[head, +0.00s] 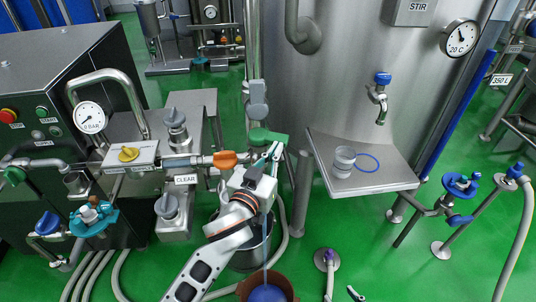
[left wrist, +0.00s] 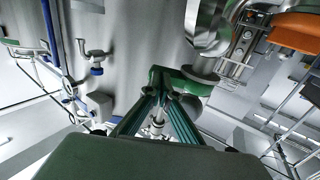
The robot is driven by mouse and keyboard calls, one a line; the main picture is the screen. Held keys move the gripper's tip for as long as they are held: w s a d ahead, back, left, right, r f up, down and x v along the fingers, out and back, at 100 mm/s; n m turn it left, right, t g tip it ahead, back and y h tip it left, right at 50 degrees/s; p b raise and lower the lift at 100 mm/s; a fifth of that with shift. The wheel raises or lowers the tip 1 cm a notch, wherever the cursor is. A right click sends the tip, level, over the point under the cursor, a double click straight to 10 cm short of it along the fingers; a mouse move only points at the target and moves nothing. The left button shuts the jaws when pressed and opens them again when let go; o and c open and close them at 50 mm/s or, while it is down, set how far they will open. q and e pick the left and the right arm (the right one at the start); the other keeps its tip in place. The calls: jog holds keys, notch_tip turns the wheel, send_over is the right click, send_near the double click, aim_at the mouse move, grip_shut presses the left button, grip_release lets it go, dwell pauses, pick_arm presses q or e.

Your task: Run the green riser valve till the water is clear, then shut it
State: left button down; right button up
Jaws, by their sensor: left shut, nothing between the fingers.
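The green riser valve handle (head: 268,136) sits on the upright pipe left of the big tank, lying roughly crosswise. My left gripper (head: 272,152) is just below it, shut and empty, its fingertips at or against the handle. In the left wrist view the shut fingers (left wrist: 168,93) converge on the green handle (left wrist: 190,80); I cannot tell if they press on it. A thin pale strand (head: 265,258) hangs below my arm toward a brown tub (head: 289,287) with blue inside. Whether it is flowing water, and its clarity, I cannot tell. A small dark tip, possibly my right gripper (head: 355,293), shows at the bottom edge.
An orange handle (head: 224,159) is on the pipe close left of my gripper. A CLEAR label (head: 186,179) hangs below it. A steel bucket (head: 247,258) stands behind my arm. A shelf (head: 378,179) with a glass (head: 344,161) and blue ring is to the right.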

pick_arm(q)
jog(key=shift+w+d+p, duration=1)
jog(key=shift+w+p, duration=0.05)
jog(key=shift+p, duration=0.05)
pick_arm(e)
jog(key=shift+w+d+r, duration=0.1)
jog(key=shift+w+r, duration=0.25)
jog(key=shift+r, duration=0.45)
jog(key=shift+w+d+r, duration=0.1)
jog(key=shift+w+r, duration=0.2)
jog(key=shift+r, duration=0.45)
jog(key=shift+f, duration=0.1)
pick_arm(q)
jog(key=v, duration=1.2)
jog(key=s+a+f+g+y, duration=0.1)
jog(key=s+a+f+g, duration=0.1)
jog(key=s+a+f, duration=0.3)
jog(key=s+a+f+g+y, duration=0.1)
jog(key=s+a+f, duration=0.5)
jog(key=f, duration=0.7)
jog(key=s+a+f+g+y, duration=0.2)
jog(key=s+a+f, duration=0.4)
jog(key=f, duration=0.4)
jog(key=shift+a+g, duration=0.3)
jog(key=shift+a, duration=0.5)
